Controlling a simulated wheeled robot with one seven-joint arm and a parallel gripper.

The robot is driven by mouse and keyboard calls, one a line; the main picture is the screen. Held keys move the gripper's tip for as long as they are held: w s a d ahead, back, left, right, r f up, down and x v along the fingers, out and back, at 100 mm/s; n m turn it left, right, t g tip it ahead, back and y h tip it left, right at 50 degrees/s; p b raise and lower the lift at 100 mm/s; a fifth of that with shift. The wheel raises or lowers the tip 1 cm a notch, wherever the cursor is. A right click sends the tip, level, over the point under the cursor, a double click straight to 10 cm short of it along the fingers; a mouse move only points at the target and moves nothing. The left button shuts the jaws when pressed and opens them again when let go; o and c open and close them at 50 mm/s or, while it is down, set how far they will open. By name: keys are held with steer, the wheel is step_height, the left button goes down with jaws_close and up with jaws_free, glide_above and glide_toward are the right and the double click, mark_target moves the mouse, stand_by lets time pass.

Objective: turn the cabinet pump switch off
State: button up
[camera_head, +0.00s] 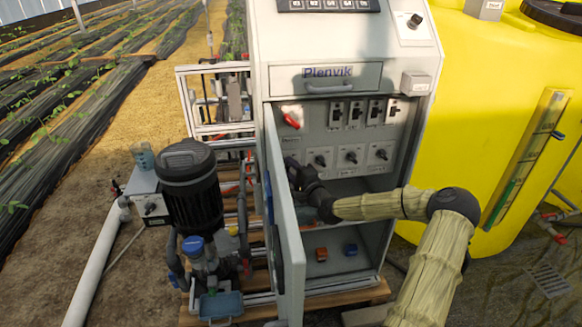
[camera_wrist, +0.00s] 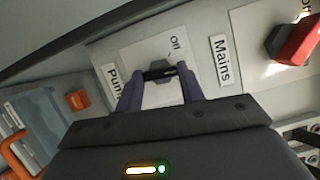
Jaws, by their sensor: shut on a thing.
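In the wrist view, the black knob of the pump switch (camera_wrist: 160,73) sits on a white plate with an "Off" mark and a partly hidden "Pump" label. My gripper (camera_wrist: 159,83) is shut on this knob, with one purple finger at each side. The knob's bar lies across the picture between the fingertips; I cannot tell its exact setting. In the head view, my gripper (camera_head: 297,176) is inside the open cabinet (camera_head: 345,105), at the left of the lower switch row, and hides the pump switch.
The cabinet door (camera_head: 285,225) stands open close to the left of my gripper. A red mains switch (camera_wrist: 298,42) is beside the pump plate, also seen in the head view (camera_head: 291,120). Other rotary switches (camera_head: 351,156) are to the right. An orange part (camera_wrist: 78,99) lies left.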

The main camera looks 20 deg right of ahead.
steer(key=n+p, duration=0.1)
steer(key=n+g+p, duration=0.1)
steer(key=n, duration=0.1)
steer(key=n+g+p, duration=0.1)
steer(key=n, duration=0.1)
steer(key=shift+r+h, duration=0.35)
steer(key=shift+h, duration=0.05)
steer(key=n+g+h+p, duration=0.1)
steer(key=n, duration=0.2)
steer(key=shift+n+h, duration=0.3)
steer(key=o, duration=1)
steer(key=shift+a, duration=0.1)
steer(key=p+v, duration=0.1)
steer(key=v, duration=1.6)
steer(key=shift+r, duration=0.35)
